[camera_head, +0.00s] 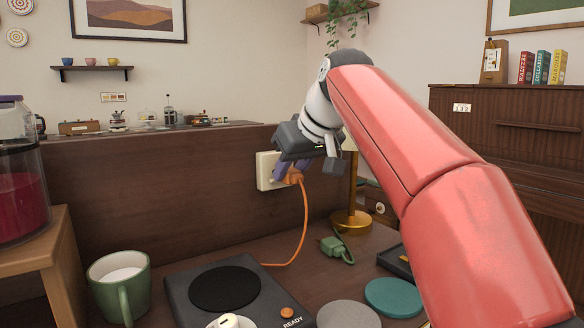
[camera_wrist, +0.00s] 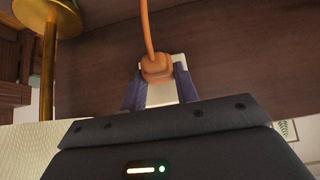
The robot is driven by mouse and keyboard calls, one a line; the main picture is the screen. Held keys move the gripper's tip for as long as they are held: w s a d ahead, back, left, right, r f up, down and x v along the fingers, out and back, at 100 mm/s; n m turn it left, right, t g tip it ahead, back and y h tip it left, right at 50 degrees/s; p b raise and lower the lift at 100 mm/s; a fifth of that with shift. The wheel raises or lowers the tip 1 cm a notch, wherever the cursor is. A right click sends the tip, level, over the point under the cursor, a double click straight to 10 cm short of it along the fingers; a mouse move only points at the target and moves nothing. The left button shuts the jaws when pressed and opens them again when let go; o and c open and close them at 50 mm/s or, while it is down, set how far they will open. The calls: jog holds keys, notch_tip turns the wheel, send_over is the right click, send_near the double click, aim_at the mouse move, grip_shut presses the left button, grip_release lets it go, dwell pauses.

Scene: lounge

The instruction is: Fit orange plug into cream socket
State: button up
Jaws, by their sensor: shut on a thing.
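The orange plug (camera_head: 293,176) is at the front of the cream socket (camera_head: 265,172), which is fixed to the dark wood panel behind the table. My gripper (camera_head: 290,168) is shut on the orange plug. In the wrist view the plug (camera_wrist: 157,68) sits between the two purple-grey fingers of my gripper (camera_wrist: 159,88), with the cream socket (camera_wrist: 160,95) right behind it. Its orange cord hangs down to the table. The plug's prongs and the socket's holes are hidden, so I cannot tell whether it is seated.
A brass lamp stand (camera_head: 351,222) stands right of the socket. A green plug (camera_head: 337,248) lies on the table nearby. A hot plate (camera_head: 230,295), a green mug (camera_head: 120,285) and a teal disc (camera_head: 393,297) occupy the front. A wooden stand with a red-filled jug is at left.

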jog(key=shift+w+a+p, duration=0.6)
jog(key=shift+w+p, duration=0.15)
jog(key=shift+w, duration=0.15)
jog(key=shift+w+a+r, duration=0.15)
dwell(0.9)
jog(key=o, duration=1.1)
jog(key=shift+c, duration=0.2)
jog(key=shift+a, duration=0.1)
jog(key=shift+r, duration=0.1)
jog(key=shift+s+r, duration=0.45)
jog(key=shift+r, duration=0.1)
jog(key=shift+d+v, duration=0.15)
jog(key=shift+v, duration=0.95)
jog(key=shift+d+v, duration=0.2)
jog(key=shift+v, duration=0.9)
jog(key=shift+f, duration=0.15)
